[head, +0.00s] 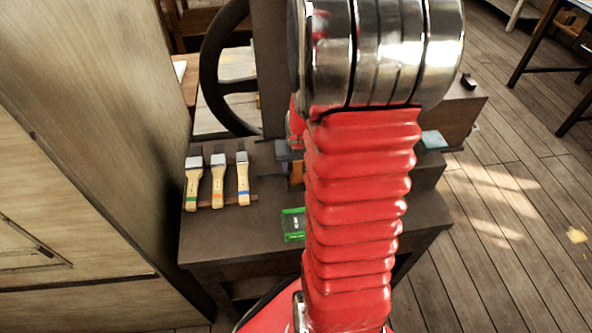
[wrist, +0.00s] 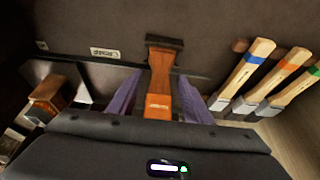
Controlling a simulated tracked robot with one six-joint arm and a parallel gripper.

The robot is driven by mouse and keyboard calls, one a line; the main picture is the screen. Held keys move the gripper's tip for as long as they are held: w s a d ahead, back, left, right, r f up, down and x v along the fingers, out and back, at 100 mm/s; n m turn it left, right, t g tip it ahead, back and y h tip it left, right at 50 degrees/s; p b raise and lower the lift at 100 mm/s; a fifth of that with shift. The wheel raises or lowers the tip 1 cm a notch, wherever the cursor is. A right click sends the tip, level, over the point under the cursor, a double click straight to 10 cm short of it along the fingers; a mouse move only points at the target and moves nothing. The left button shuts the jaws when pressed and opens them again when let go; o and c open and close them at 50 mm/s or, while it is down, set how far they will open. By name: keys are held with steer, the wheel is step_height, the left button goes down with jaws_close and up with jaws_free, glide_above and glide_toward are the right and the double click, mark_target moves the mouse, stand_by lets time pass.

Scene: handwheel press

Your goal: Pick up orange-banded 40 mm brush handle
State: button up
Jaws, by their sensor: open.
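The orange-banded brush (head: 218,181) lies in the middle of a row of three on the dark bench in the head view, between a green-banded brush (head: 193,184) and a blue-banded brush (head: 243,180). In the wrist view the orange-banded brush (wrist: 287,80) is on the right, again between the blue-banded brush (wrist: 245,70) and the partly cut-off green-banded one (wrist: 300,90). My gripper (wrist: 160,90) is open, its purple fingers apart, to the left of the brushes. An orange-brown block with a dark top (wrist: 160,78) shows between the fingers; I cannot tell contact. My arm mostly hides the gripper in the head view.
The press's dark handwheel (head: 208,75) and column (head: 270,70) stand behind the brushes. A green tray (head: 292,225) lies on the bench in front. A wooden panel (head: 100,120) stands close on the left. A copper-coloured block (wrist: 48,95) is at left in the wrist view.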

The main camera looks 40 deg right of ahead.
stand_by(0.4)
jaws_close()
stand_by(0.4)
steer(key=shift+r, duration=0.1)
step_height(320, 180, up, 10)
stand_by(0.6)
steer(key=shift+s, duration=0.15)
stand_by(0.4)
